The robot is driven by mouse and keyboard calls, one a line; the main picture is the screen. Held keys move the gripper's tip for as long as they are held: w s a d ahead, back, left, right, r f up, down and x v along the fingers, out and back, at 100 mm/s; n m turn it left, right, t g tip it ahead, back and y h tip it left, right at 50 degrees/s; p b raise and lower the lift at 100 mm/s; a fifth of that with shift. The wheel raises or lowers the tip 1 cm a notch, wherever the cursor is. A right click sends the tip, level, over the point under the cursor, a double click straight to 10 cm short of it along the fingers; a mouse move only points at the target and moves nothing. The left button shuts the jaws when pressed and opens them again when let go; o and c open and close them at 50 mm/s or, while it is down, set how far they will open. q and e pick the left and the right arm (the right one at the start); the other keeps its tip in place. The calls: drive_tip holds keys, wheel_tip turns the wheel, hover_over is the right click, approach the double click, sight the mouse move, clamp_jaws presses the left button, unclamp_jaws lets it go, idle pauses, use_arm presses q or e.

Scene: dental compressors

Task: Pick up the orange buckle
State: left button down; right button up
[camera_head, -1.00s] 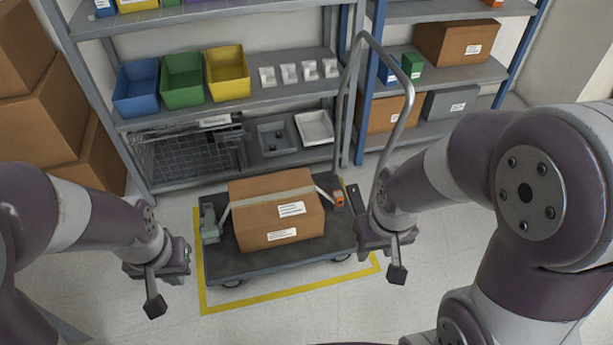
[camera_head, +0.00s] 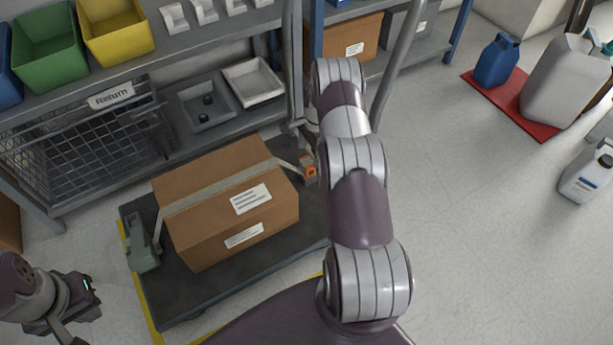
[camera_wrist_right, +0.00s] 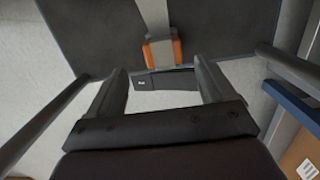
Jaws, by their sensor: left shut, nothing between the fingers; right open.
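The orange buckle (camera_head: 309,171) is at the end of a grey strap, beside the right side of the strapped cardboard box (camera_head: 228,205) on the cart. In the right wrist view the buckle (camera_wrist_right: 162,52) lies at the strap's end, in front of the gap between my fingertips. My right gripper (camera_wrist_right: 163,78) is open with nothing between its fingers; in the head view my arm mostly hides it. My left gripper (camera_head: 68,325) is shut and empty at the bottom left, left of the cart and partly cut off by the frame.
The cart's tall metal handle (camera_head: 402,60) rises right of my arm. Jugs stand at the right, some on a red mat (camera_head: 510,108).

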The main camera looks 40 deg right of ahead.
sight(307, 162)
wheel_tip(307, 162, down, 3)
drive_tip(key=shift+a+r+b, duration=0.15)
drive_tip(key=shift+b, duration=0.2)
drive_tip(key=f+b, duration=0.2)
drive_tip(key=f, duration=0.1)
drive_tip(key=a+f+b, duration=0.1)
drive_tip(key=f+b, duration=0.1)
drive_tip(key=shift+w+f, duration=0.1)
drive_tip(key=shift+w, duration=0.2)
use_arm(q)
wheel_tip(307, 162, down, 5)
drive_tip(key=shift+f, duration=0.2)
use_arm(e)
drive_tip(key=c, duration=1.1)
